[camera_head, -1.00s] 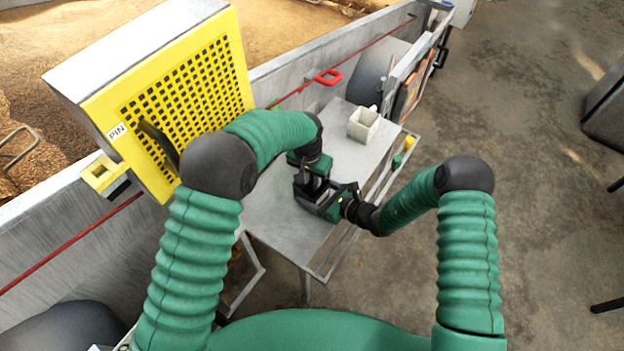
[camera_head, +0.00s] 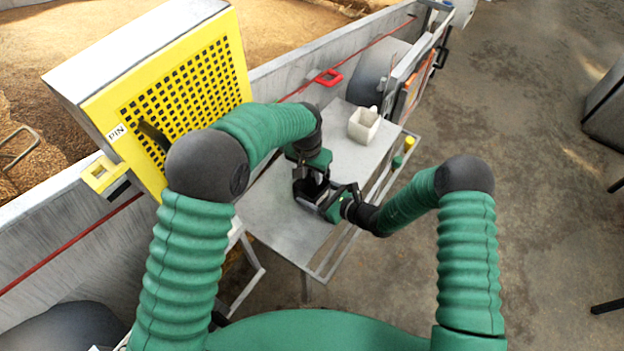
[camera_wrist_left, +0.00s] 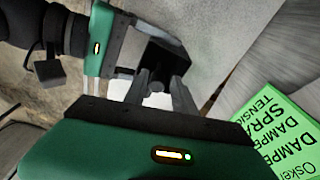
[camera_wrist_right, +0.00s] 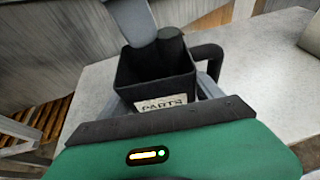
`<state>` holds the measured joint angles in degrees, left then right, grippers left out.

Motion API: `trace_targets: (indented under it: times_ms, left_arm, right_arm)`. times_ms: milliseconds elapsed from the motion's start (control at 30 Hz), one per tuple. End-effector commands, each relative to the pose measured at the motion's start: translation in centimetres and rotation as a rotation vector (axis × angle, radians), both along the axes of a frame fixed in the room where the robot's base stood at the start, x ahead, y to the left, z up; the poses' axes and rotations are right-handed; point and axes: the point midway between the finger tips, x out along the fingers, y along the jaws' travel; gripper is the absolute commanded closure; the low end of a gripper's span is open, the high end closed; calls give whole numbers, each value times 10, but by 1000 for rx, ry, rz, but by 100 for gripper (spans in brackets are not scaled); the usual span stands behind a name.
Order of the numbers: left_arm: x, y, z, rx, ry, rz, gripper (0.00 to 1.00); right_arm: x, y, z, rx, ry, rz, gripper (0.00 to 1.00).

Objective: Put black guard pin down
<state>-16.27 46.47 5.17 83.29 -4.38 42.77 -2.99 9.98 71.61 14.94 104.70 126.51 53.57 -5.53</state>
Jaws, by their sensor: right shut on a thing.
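A dark round-ended cylinder, seemingly the black guard pin (camera_wrist_right: 173,42), stands tilted inside a black parts box (camera_wrist_right: 155,76) in the right wrist view. It also shows between the left fingers in the left wrist view (camera_wrist_left: 150,82). The box has a white PARTS label and a side handle. My right gripper (camera_head: 345,200) is shut on the box at the table. My left gripper (camera_head: 314,180) is above the box, its fingers spread around the pin and reaching into the box mouth. The pin's lower end is hidden.
The grey table (camera_head: 285,215) carries a white container (camera_head: 363,125) farther back. A yellow guard (camera_head: 190,95) with a PIN label and black lever stands at left, beside a yellow bracket (camera_head: 102,175). Small yellow and green pieces sit at the table's right rail.

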Motion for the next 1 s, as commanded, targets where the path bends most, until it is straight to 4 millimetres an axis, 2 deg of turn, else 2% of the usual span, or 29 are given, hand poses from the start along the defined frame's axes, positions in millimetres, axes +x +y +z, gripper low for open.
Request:
trace_targets:
  times_ms: [33, 100, 300, 600, 633, 800, 1000]
  left_arm:
    - [-1, 1, 15, -1, -5, 0, 68]
    - [-3, 2, 33, -1, -4, 0, 68]
    - [-8, 4, 67, 0, -1, 0, 68]
    - [-9, 5, 74, 1, 2, 0, 68]
    - [-9, 5, 74, 1, 2, 0, 68]
    - [-9, 4, 74, 0, 1, 0, 68]
    - [-9, 4, 73, 0, 1, 0, 68]
  right_arm:
    - [0, 0, 0, 0, 0, 0, 68]
    - [0, 0, 0, 0, 0, 0, 68]
    - [0, 0, 0, 0, 0, 0, 68]
    - [0, 0, 0, 0, 0, 0, 68]
    - [0, 0, 0, 0, 0, 0, 24]
    - [0, 0, 0, 0, 0, 0, 1]
    - [0, 0, 0, 0, 0, 0, 0]
